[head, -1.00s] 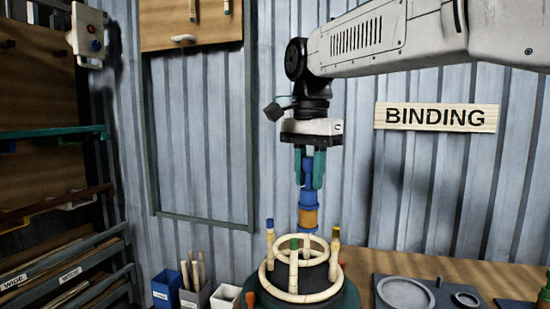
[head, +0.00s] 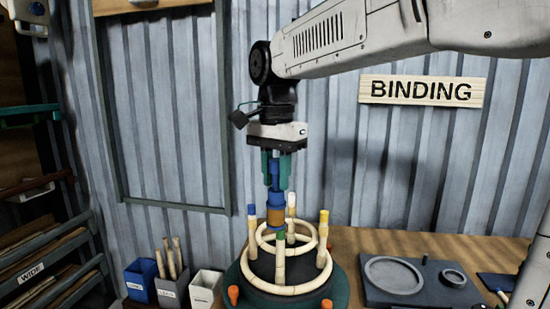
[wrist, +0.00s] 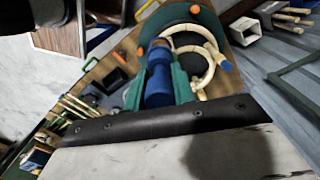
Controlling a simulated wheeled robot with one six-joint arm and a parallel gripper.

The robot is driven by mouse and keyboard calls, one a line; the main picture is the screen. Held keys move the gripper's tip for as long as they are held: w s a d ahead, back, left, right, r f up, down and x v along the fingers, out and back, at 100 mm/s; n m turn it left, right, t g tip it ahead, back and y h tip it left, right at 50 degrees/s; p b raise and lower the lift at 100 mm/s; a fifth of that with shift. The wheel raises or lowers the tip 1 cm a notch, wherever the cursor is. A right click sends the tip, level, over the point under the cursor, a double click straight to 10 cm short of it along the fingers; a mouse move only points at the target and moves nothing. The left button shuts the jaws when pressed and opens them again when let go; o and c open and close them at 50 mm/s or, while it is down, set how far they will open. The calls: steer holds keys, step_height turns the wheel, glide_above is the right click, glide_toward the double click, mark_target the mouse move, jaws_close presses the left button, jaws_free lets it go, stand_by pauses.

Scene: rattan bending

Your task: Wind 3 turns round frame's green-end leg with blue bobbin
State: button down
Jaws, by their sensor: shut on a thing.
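My gripper (head: 276,183) is shut on the blue bobbin (head: 275,196), which hangs upright with a tan winding around its lower part. In the wrist view the bobbin (wrist: 159,80) sits between the green fingers. The rattan frame (head: 285,289) has two pale rings and upright legs with coloured ends. Its green-end leg (head: 281,262) stands at the near side. The bobbin's lower end is close to the green tip in the head view; I cannot tell whether they touch. Other legs have blue, white and yellow-orange ends. No turns show on the green-end leg.
The frame stands on a dark green round base (head: 338,287) with orange knobs (head: 233,294). A grey board with rings (head: 373,293) lies to the right. A blue bin (head: 140,282), a bin of sticks (head: 172,289) and a white bin (head: 206,286) stand left. Bare bench shows behind.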

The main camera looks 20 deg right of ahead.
mark_target(276, 219)
steer(key=shift+f, duration=4.95)
